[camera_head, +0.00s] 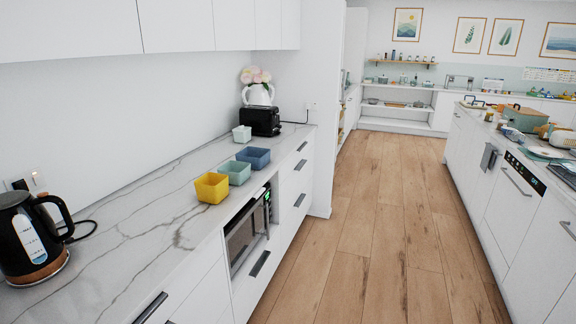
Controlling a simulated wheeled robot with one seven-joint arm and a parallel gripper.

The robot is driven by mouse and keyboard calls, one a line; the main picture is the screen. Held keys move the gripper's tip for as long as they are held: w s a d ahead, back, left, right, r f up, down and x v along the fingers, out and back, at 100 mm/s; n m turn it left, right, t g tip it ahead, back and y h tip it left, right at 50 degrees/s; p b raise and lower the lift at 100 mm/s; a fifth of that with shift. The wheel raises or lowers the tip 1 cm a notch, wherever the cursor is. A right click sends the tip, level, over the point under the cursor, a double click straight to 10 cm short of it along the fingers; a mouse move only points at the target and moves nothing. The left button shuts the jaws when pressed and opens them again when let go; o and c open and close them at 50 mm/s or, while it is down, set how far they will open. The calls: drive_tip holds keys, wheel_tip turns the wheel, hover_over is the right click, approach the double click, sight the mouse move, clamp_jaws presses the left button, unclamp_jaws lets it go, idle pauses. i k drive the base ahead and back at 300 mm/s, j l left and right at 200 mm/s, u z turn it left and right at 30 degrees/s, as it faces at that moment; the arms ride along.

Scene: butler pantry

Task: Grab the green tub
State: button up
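A pale green square tub (235,173) stands open-topped on the marble counter (130,215), between a yellow tub (212,188) in front of it and a blue tub (254,158) behind it. A smaller, paler mint tub (242,134) stands farther back, near the toaster. The three nearer tubs stand close together near the counter's front edge. My gripper is not in view.
A black kettle (28,240) stands at the near left. A black toaster (260,120) and a white pitcher with flowers (258,94) are at the counter's far end. A microwave (247,232) sits below the tubs. The wooden floor (375,230) is clear.

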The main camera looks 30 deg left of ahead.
sight(239, 172)
drive_tip(key=i+l+u, duration=0.1)
drive_tip(key=i+u, duration=0.35)
drive_tip(key=i+l+u, duration=0.2)
drive_tip(key=i+u, duration=0.3)
drive_tip(key=u, duration=0.75)
drive_tip(key=i+l+u, duration=0.15)
drive_tip(key=i+l, duration=0.8)
drive_tip(key=i+l+u, duration=0.2)
drive_tip(key=i+l, duration=0.8)
drive_tip(key=k+l, duration=0.05)
